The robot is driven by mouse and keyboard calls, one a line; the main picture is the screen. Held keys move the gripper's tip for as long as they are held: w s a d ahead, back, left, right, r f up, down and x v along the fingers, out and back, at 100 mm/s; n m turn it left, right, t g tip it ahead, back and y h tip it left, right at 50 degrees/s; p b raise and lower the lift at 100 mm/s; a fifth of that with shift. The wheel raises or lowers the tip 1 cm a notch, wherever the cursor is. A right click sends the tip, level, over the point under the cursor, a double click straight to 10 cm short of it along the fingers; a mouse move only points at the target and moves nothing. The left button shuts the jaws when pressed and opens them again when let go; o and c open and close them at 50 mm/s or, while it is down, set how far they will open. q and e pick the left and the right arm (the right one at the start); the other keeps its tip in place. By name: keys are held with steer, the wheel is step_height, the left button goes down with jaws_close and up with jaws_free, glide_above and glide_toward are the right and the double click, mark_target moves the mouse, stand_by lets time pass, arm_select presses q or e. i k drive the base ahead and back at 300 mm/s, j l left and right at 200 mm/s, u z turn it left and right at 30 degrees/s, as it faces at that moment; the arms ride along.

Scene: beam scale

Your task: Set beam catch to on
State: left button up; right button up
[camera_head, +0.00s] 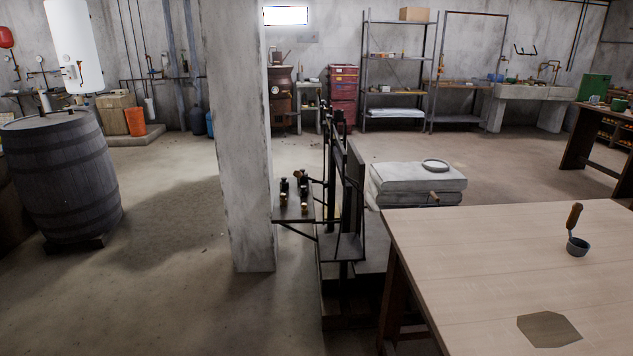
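The beam scale (343,200) stands in the middle of the view, behind the left edge of the wooden table. It has a dark upright frame with a platform low down. A small side shelf (293,208) beside it holds several dark and brass-coloured weights (303,190). The beam is seen nearly end-on, so its catch is too small to make out, and I cannot tell whether it is on or off. Neither of my grippers is in view.
A concrete pillar (237,140) stands just left of the scale. The wooden table (470,250) fills the right front and carries a ladle (577,243). White sacks (415,177) are stacked behind the scale. A barrel (62,175) stands at left. The floor at front left is clear.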

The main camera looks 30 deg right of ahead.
mark_target(297, 173)
steer(key=z, duration=1)
steer(key=i+z, duration=0.1)
steer(key=z, duration=0.25)
steer(key=j+z, duration=0.15)
steer(key=z, duration=0.25)
steer(key=i+j+z, duration=0.1)
steer(key=z, duration=0.25)
steer(key=i+j+z, duration=0.15)
steer(key=j+z, duration=0.3)
steer(key=j, duration=0.4)
steer(key=j+z, duration=0.45)
steer(key=j, duration=0.4)
steer(key=j+z, duration=0.15)
steer(key=j, duration=1.2)
steer(key=k+j+z, duration=0.15)
steer(key=j, duration=1.2)
